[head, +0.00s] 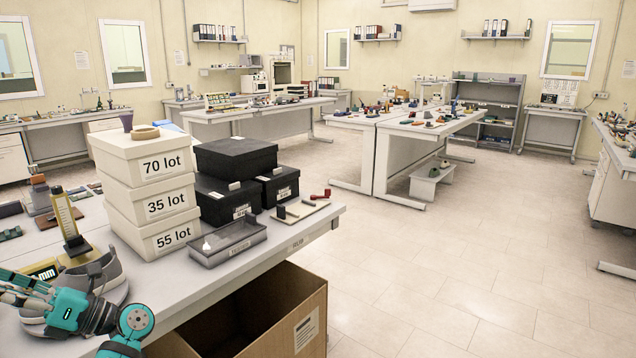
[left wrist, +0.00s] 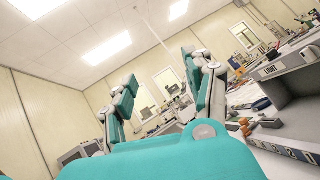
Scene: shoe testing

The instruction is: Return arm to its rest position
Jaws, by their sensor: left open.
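My left gripper (left wrist: 160,75) is open in the left wrist view, its two teal-padded fingers apart with nothing between them. The wrist camera looks up toward the ceiling and far wall past the fingers. In the head view, teal and grey parts of my left arm are at the lower left corner, in front of a grey shoe (head: 112,270) on the near table. They hide part of the shoe; I cannot tell whether they touch it. My right gripper is in neither view.
The near table (head: 300,232) holds white lot boxes (head: 150,200), black boxes (head: 236,160), a grey tray (head: 228,240) and a yellow gauge (head: 66,220). An open cardboard box (head: 300,310) stands at the table's front side. The tiled floor (head: 460,270) to the right is clear.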

